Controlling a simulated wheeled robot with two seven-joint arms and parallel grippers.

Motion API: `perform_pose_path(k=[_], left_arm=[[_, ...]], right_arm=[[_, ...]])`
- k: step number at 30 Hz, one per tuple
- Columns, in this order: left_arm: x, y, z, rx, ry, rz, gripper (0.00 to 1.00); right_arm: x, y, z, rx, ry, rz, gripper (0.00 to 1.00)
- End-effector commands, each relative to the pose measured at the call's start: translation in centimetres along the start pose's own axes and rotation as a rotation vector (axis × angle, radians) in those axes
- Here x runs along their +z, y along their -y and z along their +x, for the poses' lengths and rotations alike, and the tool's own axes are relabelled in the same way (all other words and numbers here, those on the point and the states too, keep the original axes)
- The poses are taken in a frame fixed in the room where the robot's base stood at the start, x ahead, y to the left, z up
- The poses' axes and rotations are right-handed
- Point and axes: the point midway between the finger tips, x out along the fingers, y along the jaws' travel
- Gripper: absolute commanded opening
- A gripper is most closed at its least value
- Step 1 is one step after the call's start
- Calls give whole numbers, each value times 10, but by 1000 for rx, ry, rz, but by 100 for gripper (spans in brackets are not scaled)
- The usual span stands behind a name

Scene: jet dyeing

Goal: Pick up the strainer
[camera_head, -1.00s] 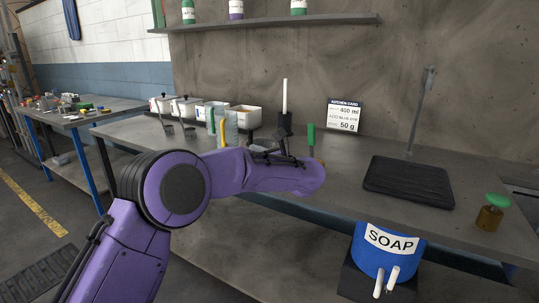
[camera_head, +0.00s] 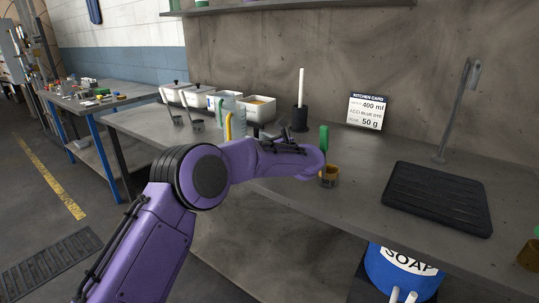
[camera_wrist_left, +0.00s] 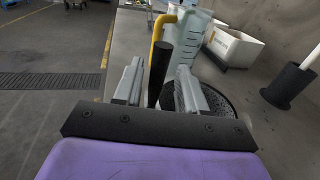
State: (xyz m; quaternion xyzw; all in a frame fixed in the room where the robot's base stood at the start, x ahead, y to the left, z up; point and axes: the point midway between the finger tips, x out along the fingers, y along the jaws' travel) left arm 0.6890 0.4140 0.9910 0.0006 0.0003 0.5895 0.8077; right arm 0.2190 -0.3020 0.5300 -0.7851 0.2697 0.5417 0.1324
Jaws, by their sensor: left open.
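In the left wrist view, my left gripper (camera_wrist_left: 159,68) is open. A black upright handle (camera_wrist_left: 159,75) stands between its two grey fingers, with no clear sign of being clamped. A round dark mesh bowl (camera_wrist_left: 222,108), which looks like the strainer, lies behind and below the right finger. I cannot tell exactly how the handle joins it.
A clear graduated jug (camera_wrist_left: 192,35) and a yellow hooked rod (camera_wrist_left: 157,28) stand just beyond the fingers. A blue soap bucket (camera_head: 392,272) is below.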

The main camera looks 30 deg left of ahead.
Motion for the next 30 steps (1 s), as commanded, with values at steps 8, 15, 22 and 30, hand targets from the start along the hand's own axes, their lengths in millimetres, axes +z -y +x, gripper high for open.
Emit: perform_pose_path(k=[8,15,22,30], left_arm=[[-1,-2,8,3,0,0,41],[-1,-2,8,4,0,1,0],[0,-3,8,5,0,0,0],[27,-3,8,4,0,-5,0]], right_arm=[[0,0,-1,0,0,0,0],[0,0,-1,0,0,0,0],[0,0,-1,0,0,0,0],[2,1,6,0,0,0,0]])
